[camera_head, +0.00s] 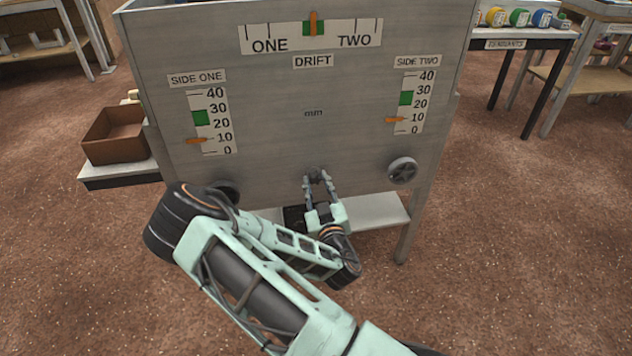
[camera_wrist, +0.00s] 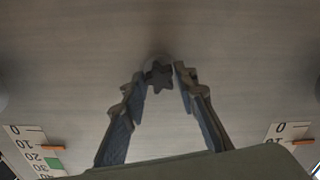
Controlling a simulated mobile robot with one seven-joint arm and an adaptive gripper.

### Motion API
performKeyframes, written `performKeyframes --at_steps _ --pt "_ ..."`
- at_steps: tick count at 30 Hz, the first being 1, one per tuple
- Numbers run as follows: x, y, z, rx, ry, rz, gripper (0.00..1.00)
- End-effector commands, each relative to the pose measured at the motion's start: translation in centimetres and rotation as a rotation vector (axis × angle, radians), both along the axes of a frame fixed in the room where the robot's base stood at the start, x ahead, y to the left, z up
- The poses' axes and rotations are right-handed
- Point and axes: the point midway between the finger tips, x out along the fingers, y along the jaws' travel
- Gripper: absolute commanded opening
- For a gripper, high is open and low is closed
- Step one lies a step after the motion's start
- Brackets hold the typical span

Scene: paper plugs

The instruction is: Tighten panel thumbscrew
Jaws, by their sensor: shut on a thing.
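The grey panel (camera_head: 270,130) stands upright in front of me. The thumbscrew (camera_head: 316,172) is a small dark knob low in its middle. In the wrist view the thumbscrew (camera_wrist: 159,76) has a star-shaped head. My gripper (camera_head: 318,181) reaches the panel from below, its fingertips shut on the thumbscrew from both sides. The fingers also show in the wrist view (camera_wrist: 160,74), one on each side of the head. The fingertips cover part of the thumbscrew in the head view.
A grey handwheel (camera_head: 403,170) is at the panel's lower right; another (camera_head: 226,188) at lower left is partly behind my arm. The DRIFT pointer (camera_head: 313,22) is over the green band. Both side pointers sit near 10, below their green bands. A brown box (camera_head: 115,135) stands left.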

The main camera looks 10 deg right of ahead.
Motion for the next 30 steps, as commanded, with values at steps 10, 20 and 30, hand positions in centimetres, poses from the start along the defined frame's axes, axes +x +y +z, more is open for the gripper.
performKeyframes --at_steps 10,20,30 --pt "-0.03 0.0 -0.02 0.012 0.001 0.0 0.02" --pt "0.01 -0.19 -0.01 0.461 -0.002 -0.004 0.02" --pt "0.0 -0.13 -0.19 0.965 -0.005 -0.001 0.02"
